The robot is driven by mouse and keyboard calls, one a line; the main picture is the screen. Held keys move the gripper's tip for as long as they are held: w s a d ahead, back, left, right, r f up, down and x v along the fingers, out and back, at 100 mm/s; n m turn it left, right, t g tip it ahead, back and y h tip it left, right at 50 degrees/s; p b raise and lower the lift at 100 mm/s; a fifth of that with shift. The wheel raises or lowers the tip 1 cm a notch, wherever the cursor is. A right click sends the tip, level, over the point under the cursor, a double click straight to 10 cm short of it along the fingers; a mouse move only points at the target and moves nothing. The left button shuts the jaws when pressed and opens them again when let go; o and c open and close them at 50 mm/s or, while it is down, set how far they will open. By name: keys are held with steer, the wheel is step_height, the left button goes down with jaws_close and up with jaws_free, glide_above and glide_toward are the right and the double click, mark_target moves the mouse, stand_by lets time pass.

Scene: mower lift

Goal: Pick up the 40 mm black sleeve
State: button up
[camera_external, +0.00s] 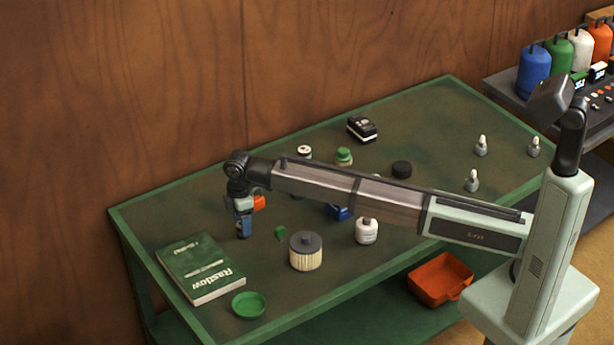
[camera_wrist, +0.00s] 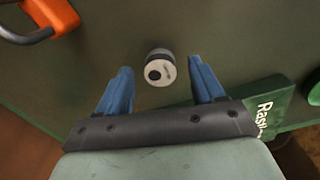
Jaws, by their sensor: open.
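My gripper (camera_external: 243,232) points down over the left part of the green bench, near the book. In the wrist view my gripper (camera_wrist: 160,82) has its two blue fingers apart with nothing held between them. A small round piece (camera_wrist: 159,68) with a dark side, pale top face and dark round spot lies centred just beyond the fingertips. It may be the black sleeve, but I cannot be sure. It is not clearly visible in the external view, where my gripper may hide it.
An orange padlock (camera_wrist: 50,14) lies close to the gripper. A green book (camera_external: 200,268), green lid (camera_external: 249,304), pleated filter (camera_external: 306,252) and white bottle (camera_external: 366,231) stand around. A black battery-like block (camera_external: 362,128) is at the back. The back left of the bench is clear.

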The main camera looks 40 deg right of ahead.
step_height(320, 180, down, 3)
steer(key=shift+r, duration=0.2)
jaws_close()
stand_by(0.6)
